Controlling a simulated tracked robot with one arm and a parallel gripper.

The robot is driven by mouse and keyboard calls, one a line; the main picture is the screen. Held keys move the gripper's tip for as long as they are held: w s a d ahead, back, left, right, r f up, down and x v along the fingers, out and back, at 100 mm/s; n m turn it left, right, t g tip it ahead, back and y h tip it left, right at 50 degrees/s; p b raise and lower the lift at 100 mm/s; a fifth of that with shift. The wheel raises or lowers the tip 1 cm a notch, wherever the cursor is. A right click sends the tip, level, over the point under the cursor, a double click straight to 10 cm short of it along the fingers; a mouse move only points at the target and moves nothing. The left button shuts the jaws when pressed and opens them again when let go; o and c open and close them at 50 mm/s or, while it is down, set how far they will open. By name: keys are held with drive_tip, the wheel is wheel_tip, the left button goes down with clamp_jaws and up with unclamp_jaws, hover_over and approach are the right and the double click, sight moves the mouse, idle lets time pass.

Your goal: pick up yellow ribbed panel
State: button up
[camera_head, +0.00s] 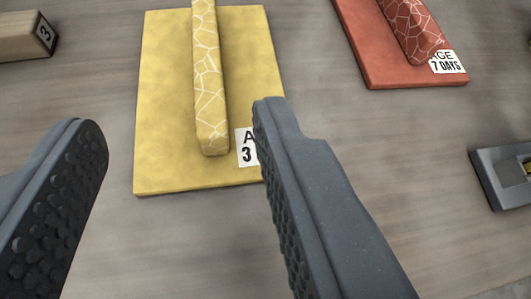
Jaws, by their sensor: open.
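The yellow ribbed panel (163,110) is a flat square plate lying on the wooden table. A raised rib (208,75) with white crack-like lines runs along its middle, and its top end is cut off by the picture edge. A white label (247,147) at its lower right is partly hidden by my gripper's right finger. My gripper (180,135) is open, with dark dimpled pads on its fingers. The left finger is left of the panel, and the right finger overlaps the panel's lower right corner in the picture. Nothing is between the fingertips at their near ends.
A red ribbed panel (372,55) labelled "7 DAYS" lies at the upper right. A beige block (22,42) marked "3" is at the upper left. A grey metal object (498,178) is at the right edge. The bare table (400,140) shows between them.

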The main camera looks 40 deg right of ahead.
sight(209, 73)
drive_tip(key=shift+w+d+f+b, duration=0.25)
drive_tip(key=shift+w+d+f, duration=0.2)
drive_tip(key=shift+w+f, duration=0.75)
drive_tip(key=shift+w+d+f+b, duration=0.3)
drive_tip(key=shift+w+d+f, duration=0.2)
drive_tip(key=shift+w+f, duration=0.65)
drive_tip(key=shift+w+d+f+b, duration=0.25)
drive_tip(key=shift+w+d+f, duration=0.2)
drive_tip(key=shift+w+f, duration=0.75)
drive_tip(key=b+x, duration=0.1)
drive_tip(key=x, duration=0.2)
drive_tip(key=shift+w+d+f, duration=0.1)
drive_tip(key=shift+w+f, duration=0.15)
drive_tip(key=shift+w+d+f, duration=0.1)
drive_tip(key=shift+w+d, duration=0.05)
drive_tip(key=shift+w, duration=0.35)
clamp_jaws()
